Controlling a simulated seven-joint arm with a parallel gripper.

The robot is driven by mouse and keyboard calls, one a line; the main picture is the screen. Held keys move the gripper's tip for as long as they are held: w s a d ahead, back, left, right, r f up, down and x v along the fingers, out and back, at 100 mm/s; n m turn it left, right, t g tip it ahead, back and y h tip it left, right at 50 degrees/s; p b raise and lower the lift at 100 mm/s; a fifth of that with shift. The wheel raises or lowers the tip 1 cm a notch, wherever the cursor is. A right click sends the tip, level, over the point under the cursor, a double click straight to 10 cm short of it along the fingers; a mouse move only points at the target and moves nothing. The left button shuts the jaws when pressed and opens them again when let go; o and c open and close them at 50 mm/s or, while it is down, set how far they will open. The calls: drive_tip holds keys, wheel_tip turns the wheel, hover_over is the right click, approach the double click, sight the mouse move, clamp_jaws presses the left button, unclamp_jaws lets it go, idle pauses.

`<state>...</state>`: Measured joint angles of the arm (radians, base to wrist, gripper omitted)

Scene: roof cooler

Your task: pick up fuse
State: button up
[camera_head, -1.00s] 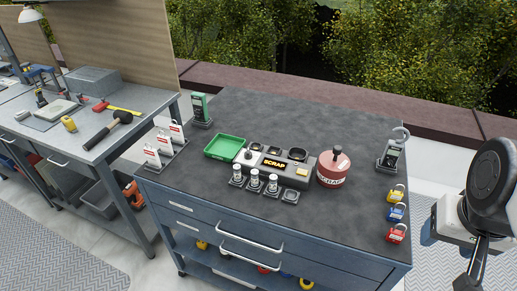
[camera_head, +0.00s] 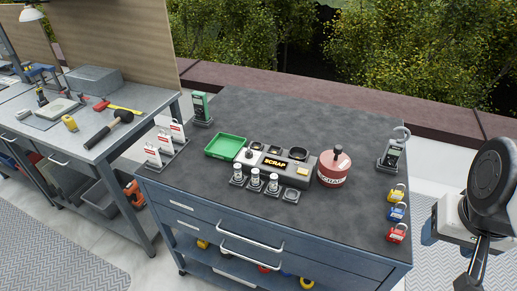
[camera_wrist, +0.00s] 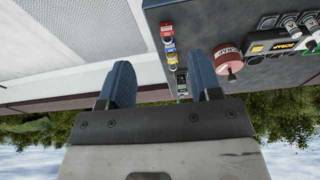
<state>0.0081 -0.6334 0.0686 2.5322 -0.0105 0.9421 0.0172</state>
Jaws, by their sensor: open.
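Three small white-and-grey fuses stand upright in a row on dark square bases near the front middle of the dark workbench (camera_head: 250,112): a left fuse (camera_head: 238,171), a middle fuse (camera_head: 254,177) and a right fuse (camera_head: 273,183). A fourth base (camera_head: 291,195) at the right end of the row looks empty. My gripper (camera_wrist: 160,85) is open and empty in the wrist view, with its two blue fingers wide apart, off the right side of the bench. In the head view my arm is at the right edge and the fingertips are out of frame.
A grey SCRAP block (camera_head: 275,162) stands just behind the fuses, with a green tray (camera_head: 225,146) at left and a red SCRAP canister (camera_head: 333,168) at right. Coloured padlocks (camera_head: 396,211) line the right edge. Meters stand at the back corners. The bench's back is clear.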

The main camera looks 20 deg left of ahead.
idle(0.3)
drive_tip(key=c, duration=0.3)
drive_tip(key=shift+c, duration=0.2)
